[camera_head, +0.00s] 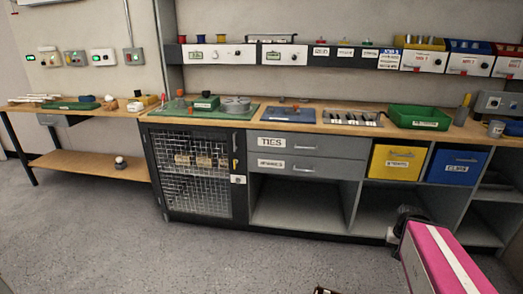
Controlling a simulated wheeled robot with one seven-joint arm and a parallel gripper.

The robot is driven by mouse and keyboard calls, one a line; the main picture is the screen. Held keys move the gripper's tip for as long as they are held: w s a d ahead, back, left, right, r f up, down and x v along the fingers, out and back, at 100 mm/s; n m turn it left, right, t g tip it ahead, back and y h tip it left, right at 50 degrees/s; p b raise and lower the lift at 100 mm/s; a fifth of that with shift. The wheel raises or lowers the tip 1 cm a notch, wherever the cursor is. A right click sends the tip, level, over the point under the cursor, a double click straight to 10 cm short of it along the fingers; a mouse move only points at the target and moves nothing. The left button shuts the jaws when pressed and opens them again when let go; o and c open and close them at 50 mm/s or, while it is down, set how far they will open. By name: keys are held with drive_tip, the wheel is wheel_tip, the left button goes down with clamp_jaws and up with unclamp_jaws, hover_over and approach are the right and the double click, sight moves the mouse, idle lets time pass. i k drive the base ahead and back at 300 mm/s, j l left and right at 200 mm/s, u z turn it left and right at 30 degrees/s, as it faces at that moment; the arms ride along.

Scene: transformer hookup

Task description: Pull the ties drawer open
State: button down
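The ties drawer (340,147) is the upper grey drawer in the middle of the long bench, with a white TIES label (272,142) at its left. Its front looks flush with the cabinet, so it appears shut. Its bar handle (305,148) is in plain view and nothing touches it. A pink arm part of mine stands at the lower right, well apart from the drawer. I cannot clearly make out my gripper or its fingers; a small dark piece cut off at the bottom edge may be part of it.
Below is another labelled grey drawer (335,168), also flush. Left is a mesh-door cabinet (205,205); right are a yellow bin (397,170) and a blue bin (455,180). A green tray (420,125) stands on the worktop. The floor (270,255) before the drawers is mostly clear.

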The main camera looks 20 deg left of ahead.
sight(312, 145)
drive_tip(key=u, duration=0.95)
